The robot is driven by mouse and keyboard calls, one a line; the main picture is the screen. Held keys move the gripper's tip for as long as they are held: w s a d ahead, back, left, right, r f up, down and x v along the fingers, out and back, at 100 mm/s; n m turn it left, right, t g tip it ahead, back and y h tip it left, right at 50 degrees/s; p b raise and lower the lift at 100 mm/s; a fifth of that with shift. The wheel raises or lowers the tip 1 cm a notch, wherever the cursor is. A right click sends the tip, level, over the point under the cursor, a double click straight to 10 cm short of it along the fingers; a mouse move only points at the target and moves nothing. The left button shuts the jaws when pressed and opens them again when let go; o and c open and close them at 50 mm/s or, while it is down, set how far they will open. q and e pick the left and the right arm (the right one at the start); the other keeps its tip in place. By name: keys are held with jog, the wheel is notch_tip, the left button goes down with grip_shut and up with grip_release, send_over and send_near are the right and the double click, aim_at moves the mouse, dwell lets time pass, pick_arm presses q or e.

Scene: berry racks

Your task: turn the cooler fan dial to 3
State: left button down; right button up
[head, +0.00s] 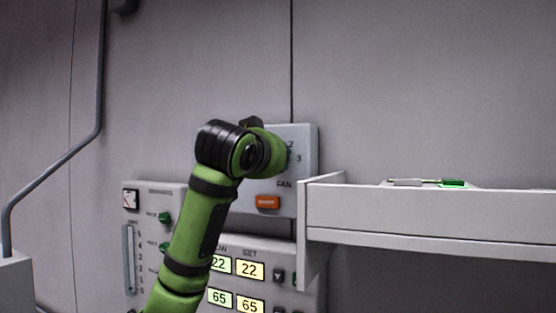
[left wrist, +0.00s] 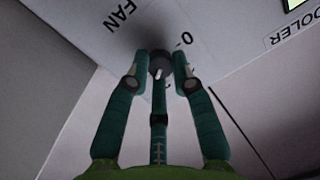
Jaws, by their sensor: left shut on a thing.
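The fan panel (head: 308,140) is a pale box on the wall, marked FAN, with the figures 2 and 3 showing at its right. The dial is hidden behind my left arm in the head view. In the left wrist view the fan dial (left wrist: 161,62) is a small dark round knob with a pale mark. My left gripper (left wrist: 160,58) is shut on the dial, with fingers on both sides of it. A 0 and the word FAN show near it. Which number the dial points to cannot be told. My right gripper is not in view.
An orange button (head: 267,202) sits below the dial. A control panel (head: 150,196) with lit readouts, green switches and a slider is lower down. A white shelf (head: 430,215) juts out at the right, with a small green-handled tool (head: 452,182) on it. A grey pipe (head: 60,160) runs at the left.

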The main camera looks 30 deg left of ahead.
pick_arm(q)
jog(key=m, duration=0.6)
jog(key=shift+t+y, duration=0.3)
jog(key=shift+t, duration=0.1)
jog(key=shift+m, duration=0.3)
jog(key=c, duration=1.1)
grip_release()
jog(key=shift+o, duration=0.2)
jog(key=shift+f, duration=0.1)
jog(key=s+d, duration=0.2)
jog(key=s, duration=0.9)
jog(key=shift+s, duration=0.35)
